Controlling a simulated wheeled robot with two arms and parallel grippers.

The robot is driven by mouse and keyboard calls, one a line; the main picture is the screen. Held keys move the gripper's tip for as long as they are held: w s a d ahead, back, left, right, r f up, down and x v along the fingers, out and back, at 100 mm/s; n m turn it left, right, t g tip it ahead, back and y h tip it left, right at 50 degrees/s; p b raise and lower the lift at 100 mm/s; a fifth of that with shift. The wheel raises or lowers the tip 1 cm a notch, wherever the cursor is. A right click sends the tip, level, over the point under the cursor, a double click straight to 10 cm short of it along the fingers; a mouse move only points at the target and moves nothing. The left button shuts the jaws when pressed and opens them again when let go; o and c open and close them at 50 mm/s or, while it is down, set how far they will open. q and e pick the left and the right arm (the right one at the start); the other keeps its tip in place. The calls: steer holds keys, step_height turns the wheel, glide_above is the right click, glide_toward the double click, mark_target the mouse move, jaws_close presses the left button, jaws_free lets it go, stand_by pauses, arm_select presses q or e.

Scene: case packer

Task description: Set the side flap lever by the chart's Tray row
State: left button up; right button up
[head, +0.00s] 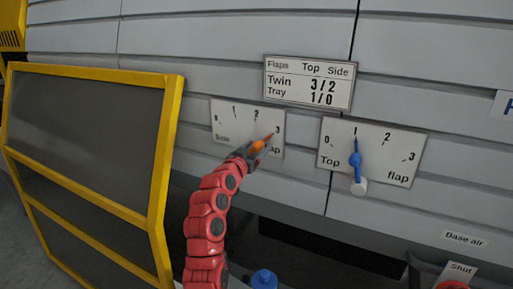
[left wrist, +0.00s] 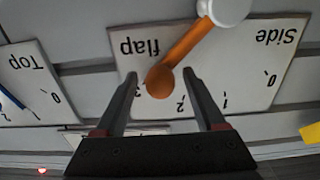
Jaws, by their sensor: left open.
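The chart (head: 309,82) reads Flaps, Top, Side: Twin 3/2, Tray 1/0. The side flap plate (head: 232,113) below it has marks 0 to 3. Its orange lever (head: 258,146) points at or close to 3; my gripper partly covers it there. In the left wrist view the plate is upside down, and the lever (left wrist: 185,46) runs from a white hub to a round orange knob. My left gripper (left wrist: 160,74) is open, with a finger on either side of the knob and visible gaps. My right gripper is not in view.
The top flap plate (head: 393,148) stands to the right, its blue lever (head: 356,159) pointing at 1. A yellow-framed guard (head: 158,160) is at the left. A blue knob (head: 264,279) and a Base air label (head: 465,239) are lower down.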

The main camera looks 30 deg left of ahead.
arm_select(q)
jaws_close()
steer(key=shift+f, duration=0.15)
stand_by(1.2)
